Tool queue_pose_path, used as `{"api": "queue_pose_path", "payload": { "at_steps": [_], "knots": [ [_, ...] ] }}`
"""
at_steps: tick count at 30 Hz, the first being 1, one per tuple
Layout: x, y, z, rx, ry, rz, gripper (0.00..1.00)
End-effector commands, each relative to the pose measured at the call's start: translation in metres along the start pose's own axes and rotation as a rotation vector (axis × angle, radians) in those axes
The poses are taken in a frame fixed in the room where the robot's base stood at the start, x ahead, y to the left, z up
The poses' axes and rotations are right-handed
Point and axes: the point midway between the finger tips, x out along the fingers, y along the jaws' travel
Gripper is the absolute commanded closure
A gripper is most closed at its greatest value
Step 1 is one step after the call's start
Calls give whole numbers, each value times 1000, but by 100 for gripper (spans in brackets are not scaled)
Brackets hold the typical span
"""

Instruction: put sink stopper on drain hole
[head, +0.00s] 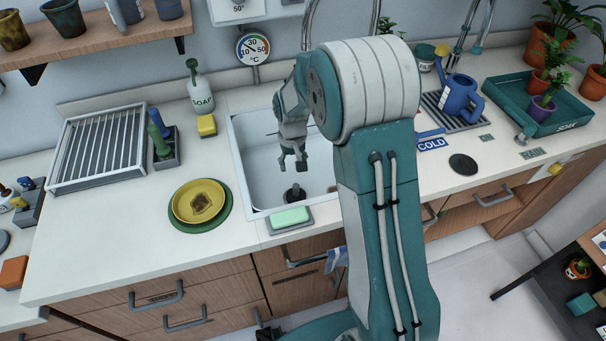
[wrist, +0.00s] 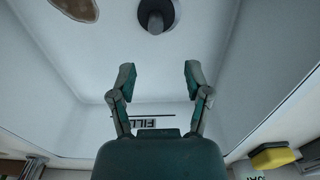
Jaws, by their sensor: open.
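A dark sink stopper with an upright knob (head: 295,194) is on the floor of the white sink basin (head: 246,160), near its front wall. In the wrist view the stopper (wrist: 156,14) is at the top centre, beyond my fingertips. My gripper (head: 291,164) points down inside the basin, above and apart from the stopper. In the wrist view its two fingers (wrist: 160,73) are spread with nothing between them. I cannot clearly make out the drain hole; my arm hides the right part of the basin in the head view.
A brown patch (wrist: 76,8), cut off by the wrist view's edge, is unidentified. A green soap bar in a dish (head: 291,217) sits at the front rim. A yellow plate (head: 200,200), yellow sponge (head: 207,125) and soap bottle (head: 200,92) stand left. A dark disc (head: 463,164) lies right.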

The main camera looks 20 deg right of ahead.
Motion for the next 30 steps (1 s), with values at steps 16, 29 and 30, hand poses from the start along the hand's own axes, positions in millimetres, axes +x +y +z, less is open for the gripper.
{"api": "queue_pose_path", "payload": {
  "at_steps": [16, 29, 30],
  "knots": [
    [-167, -1, 105, 0, 228, 1, 37],
    [-224, -1, 223, 0, 415, 2, 37],
    [-225, -1, 232, 0, 430, 2, 37]
  ]
}}
